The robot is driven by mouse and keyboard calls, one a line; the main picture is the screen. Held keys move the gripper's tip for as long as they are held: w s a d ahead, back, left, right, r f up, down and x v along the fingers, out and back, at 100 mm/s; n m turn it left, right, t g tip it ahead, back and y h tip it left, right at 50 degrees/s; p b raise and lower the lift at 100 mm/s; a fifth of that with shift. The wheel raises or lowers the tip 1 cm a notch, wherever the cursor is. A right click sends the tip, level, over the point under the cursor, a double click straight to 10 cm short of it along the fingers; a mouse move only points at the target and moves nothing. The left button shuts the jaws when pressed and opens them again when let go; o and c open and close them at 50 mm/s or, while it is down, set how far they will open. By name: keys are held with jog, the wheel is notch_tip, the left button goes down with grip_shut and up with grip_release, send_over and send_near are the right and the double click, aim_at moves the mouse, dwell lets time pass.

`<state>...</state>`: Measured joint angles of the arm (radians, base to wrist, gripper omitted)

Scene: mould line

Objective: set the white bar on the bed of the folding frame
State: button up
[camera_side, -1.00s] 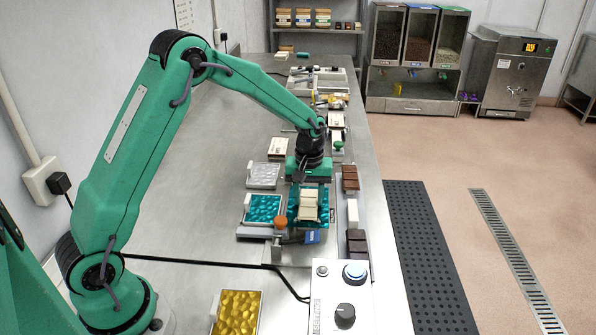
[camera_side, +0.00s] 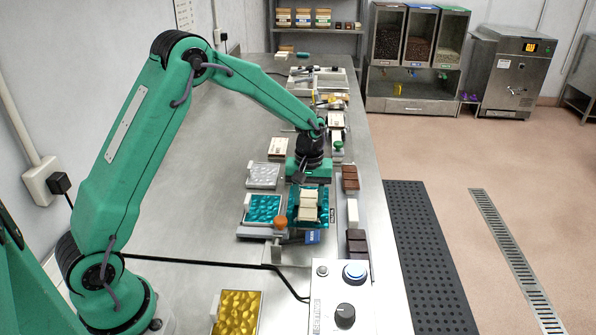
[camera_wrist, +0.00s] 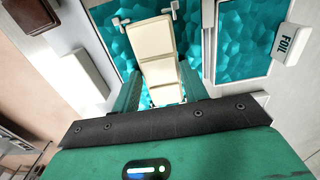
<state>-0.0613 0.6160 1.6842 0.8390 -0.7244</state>
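The white bar (camera_side: 308,207) is a cream-coloured, segmented bar. It lies along the teal bed (camera_side: 293,213) of the folding frame in the side view; whether it rests on the bed or hangs just above it is hard to tell. In the wrist view the bar (camera_wrist: 158,60) runs between the two teal fingers of my gripper (camera_wrist: 158,78), lengthwise over the crinkled teal bed (camera_wrist: 118,42). The fingertips appear to touch its long sides. My gripper (camera_side: 309,182) is at the bar's far end in the side view, its fingertips largely hidden.
A teal-filled tray (camera_side: 264,208) and a silver mould (camera_side: 263,175) lie to the left. Brown bars (camera_side: 350,178) lie right. A control box (camera_side: 342,300) stands in front.

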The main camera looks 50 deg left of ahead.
jog(key=o, duration=0.5)
jog(key=shift+r, duration=0.1)
notch_tip(320, 180, up, 7)
jog(key=shift+f, duration=0.1)
jog(key=shift+r, duration=0.4)
